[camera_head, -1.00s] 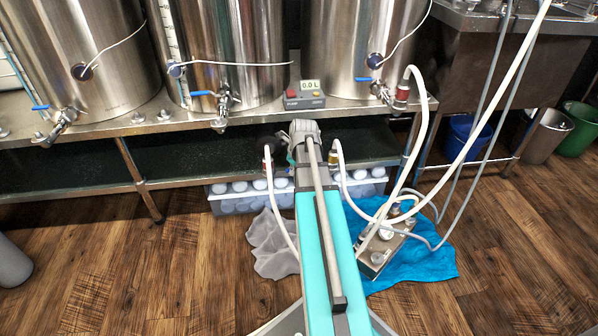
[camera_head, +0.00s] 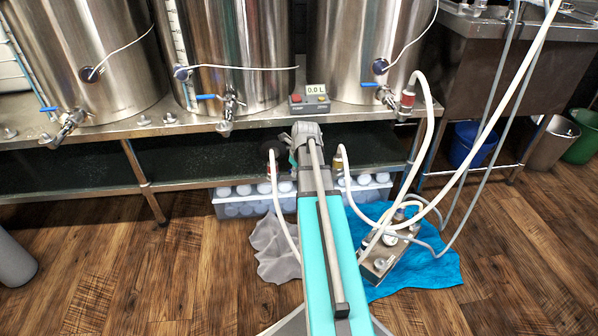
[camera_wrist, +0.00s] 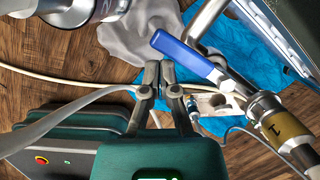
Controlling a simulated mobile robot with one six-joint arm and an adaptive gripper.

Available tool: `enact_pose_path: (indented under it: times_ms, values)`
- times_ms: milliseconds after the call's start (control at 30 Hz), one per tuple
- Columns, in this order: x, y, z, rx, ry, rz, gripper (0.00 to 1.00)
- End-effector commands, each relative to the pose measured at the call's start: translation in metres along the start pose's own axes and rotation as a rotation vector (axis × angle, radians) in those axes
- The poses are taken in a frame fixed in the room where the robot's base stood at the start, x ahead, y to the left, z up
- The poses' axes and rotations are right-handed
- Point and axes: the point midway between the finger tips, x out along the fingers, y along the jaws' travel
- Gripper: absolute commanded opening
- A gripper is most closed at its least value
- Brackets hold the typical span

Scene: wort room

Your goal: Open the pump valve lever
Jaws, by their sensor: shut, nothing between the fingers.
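A blue valve lever (camera_wrist: 188,55) shows in the wrist view, slanting from upper left down to a metal valve body (camera_wrist: 265,105) with a brass-coloured tag. My gripper (camera_wrist: 160,68) is shut and empty, just left of the lever's lower side. A small gap shows between them in the picture; depth and contact are hard to tell. In the head view my arm hides the gripper, and I cannot make out this lever there. A metal pump unit (camera_head: 380,262) with hoses stands on a blue cloth (camera_head: 425,268) to the right of my arm.
Steel tanks with small blue tap levers stand on a metal bench (camera_head: 170,127). A control box (camera_head: 309,104) reads 0.0 L. White hoses (camera_head: 435,110) hang at right. A crate of bottles (camera_head: 240,198) sits under the bench. A grey cloth (camera_head: 275,250) lies on the floor.

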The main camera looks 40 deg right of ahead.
Motion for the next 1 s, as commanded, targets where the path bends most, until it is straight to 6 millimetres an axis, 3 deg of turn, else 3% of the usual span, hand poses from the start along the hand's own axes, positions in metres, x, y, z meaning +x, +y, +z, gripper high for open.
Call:
enact_pose_path:
  times_ms: [267, 533, 1000]
  values:
    - [-0.001, 0.006, -0.006, -0.001, 0.000, 0.000, 0.00]
    - [-0.006, 0.025, -0.026, -0.001, 0.000, 0.000, 0.00]
    - [-0.049, 0.028, -0.021, 0.000, 0.000, 0.000, 0.00]
